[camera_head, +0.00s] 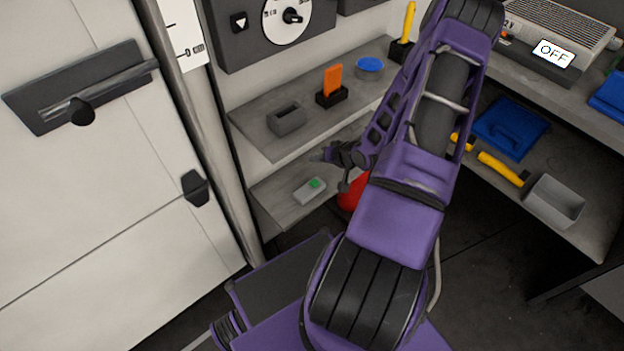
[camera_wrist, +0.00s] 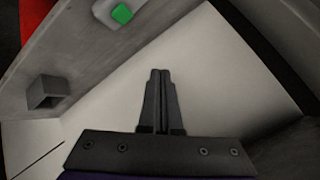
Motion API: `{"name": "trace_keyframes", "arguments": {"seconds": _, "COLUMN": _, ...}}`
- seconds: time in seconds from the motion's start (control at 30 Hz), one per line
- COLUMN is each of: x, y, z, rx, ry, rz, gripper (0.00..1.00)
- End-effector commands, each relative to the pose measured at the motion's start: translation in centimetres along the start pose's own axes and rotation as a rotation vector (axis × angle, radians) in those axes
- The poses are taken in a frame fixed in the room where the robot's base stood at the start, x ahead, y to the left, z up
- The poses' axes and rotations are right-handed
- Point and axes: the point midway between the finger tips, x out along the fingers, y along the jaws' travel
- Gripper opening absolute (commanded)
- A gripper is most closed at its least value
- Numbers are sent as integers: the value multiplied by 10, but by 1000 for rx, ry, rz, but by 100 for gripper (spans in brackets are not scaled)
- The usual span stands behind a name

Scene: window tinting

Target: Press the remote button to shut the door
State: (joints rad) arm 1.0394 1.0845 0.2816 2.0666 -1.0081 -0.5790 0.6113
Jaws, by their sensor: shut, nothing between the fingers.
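The remote (camera_head: 304,194) is a small light grey box with a green button (camera_head: 316,184) on its top. It lies on the lower shelf in the head view and at the top edge of the wrist view (camera_wrist: 105,14), where its button (camera_wrist: 122,13) also shows. My gripper (camera_head: 330,153) is above the lower shelf, up and right of the remote in the head view, apart from it. In the wrist view its two fingers (camera_wrist: 160,74) are together and hold nothing. The white door (camera_head: 80,190) with a dark handle fills the left; I cannot tell whether it is fully shut.
The upper shelf (camera_head: 252,128) holds a grey open box (camera_head: 287,118), an orange item (camera_head: 333,80) in a black holder and a blue round dish (camera_head: 370,66). A red object (camera_head: 352,192) is partly hidden behind my arm. A workbench with tools stands right.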

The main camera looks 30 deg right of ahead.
Motion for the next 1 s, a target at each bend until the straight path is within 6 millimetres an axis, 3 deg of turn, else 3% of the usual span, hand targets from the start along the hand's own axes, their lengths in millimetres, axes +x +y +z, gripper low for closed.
{"name": "trace_keyframes", "arguments": {"seconds": 0.47, "x": 8, "y": 5, "z": 6, "rx": -1, "ry": -1, "rz": 1, "gripper": 0}}
{"name": "trace_keyframes", "arguments": {"seconds": 1.0, "x": 55, "y": 40, "z": 40, "rx": 0, "ry": -1, "rz": 1, "gripper": 0}}
